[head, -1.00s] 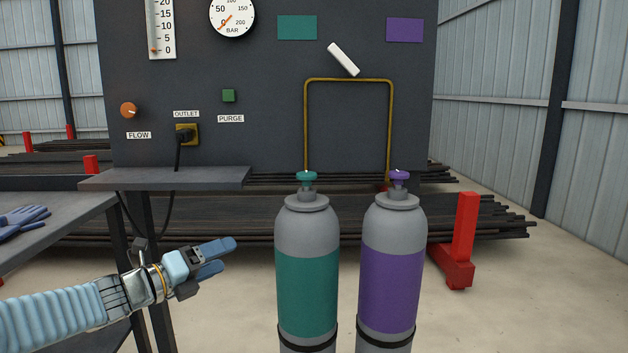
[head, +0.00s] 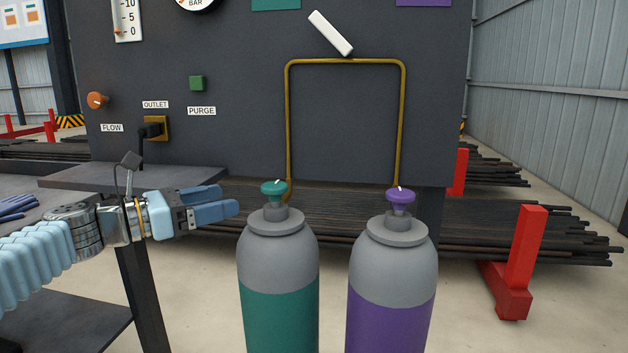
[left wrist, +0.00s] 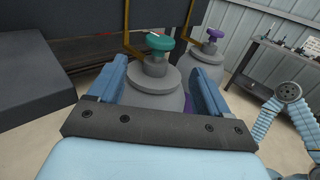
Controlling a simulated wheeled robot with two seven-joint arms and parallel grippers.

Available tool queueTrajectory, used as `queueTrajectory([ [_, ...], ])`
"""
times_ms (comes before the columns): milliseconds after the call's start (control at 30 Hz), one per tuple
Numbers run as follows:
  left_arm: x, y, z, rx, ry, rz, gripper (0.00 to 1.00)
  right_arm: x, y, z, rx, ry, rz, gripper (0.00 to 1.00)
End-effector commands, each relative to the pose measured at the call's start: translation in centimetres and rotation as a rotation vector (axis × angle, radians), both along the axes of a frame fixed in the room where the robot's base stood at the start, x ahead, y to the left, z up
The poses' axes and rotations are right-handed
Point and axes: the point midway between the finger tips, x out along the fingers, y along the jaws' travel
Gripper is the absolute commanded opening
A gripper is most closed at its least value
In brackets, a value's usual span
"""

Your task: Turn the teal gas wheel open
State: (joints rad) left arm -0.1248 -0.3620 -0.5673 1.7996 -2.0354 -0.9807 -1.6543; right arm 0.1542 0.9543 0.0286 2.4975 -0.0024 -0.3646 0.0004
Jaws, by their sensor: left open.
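The teal gas wheel (head: 274,188) sits on top of the grey and teal cylinder (head: 278,290), with a small white mark on it. My left gripper (head: 236,202) is open and empty, just left of the wheel and slightly below its height, pointing toward it. In the left wrist view the teal wheel (left wrist: 159,42) is ahead of the two blue fingers (left wrist: 158,85), beyond their tips and not touched. The cylinder's grey shoulder lies between the fingers in that picture. My right gripper is not in the head view.
A purple wheel (head: 400,197) tops the purple cylinder (head: 391,300) to the right. A dark panel (head: 345,120) with brass pipe (head: 345,61) and white lever (head: 331,33) stands behind. A grey shelf (head: 135,177) juts out at left. A red post (head: 528,260) is at right.

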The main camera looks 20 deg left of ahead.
Motion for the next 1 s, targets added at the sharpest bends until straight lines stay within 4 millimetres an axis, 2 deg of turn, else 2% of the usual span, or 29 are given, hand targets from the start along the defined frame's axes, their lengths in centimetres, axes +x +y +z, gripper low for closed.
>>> queueTrajectory([
  [167,1.7,-1.1,0.1,0.000,0.002,-0.003,0.78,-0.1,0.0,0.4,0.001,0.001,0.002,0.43],
  [500,8.3,-5.2,0.0,0.000,0.004,-0.004,0.78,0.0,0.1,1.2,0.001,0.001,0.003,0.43],
  [633,10.2,-6.3,0.0,-0.001,0.003,-0.002,0.78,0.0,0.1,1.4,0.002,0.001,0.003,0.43],
  [800,11.5,-7.0,0.0,-0.003,0.002,0.000,0.78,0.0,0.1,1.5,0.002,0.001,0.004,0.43],
  [1000,11.7,-7.2,-0.1,-0.002,0.001,0.001,0.78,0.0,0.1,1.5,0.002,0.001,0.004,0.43],
])
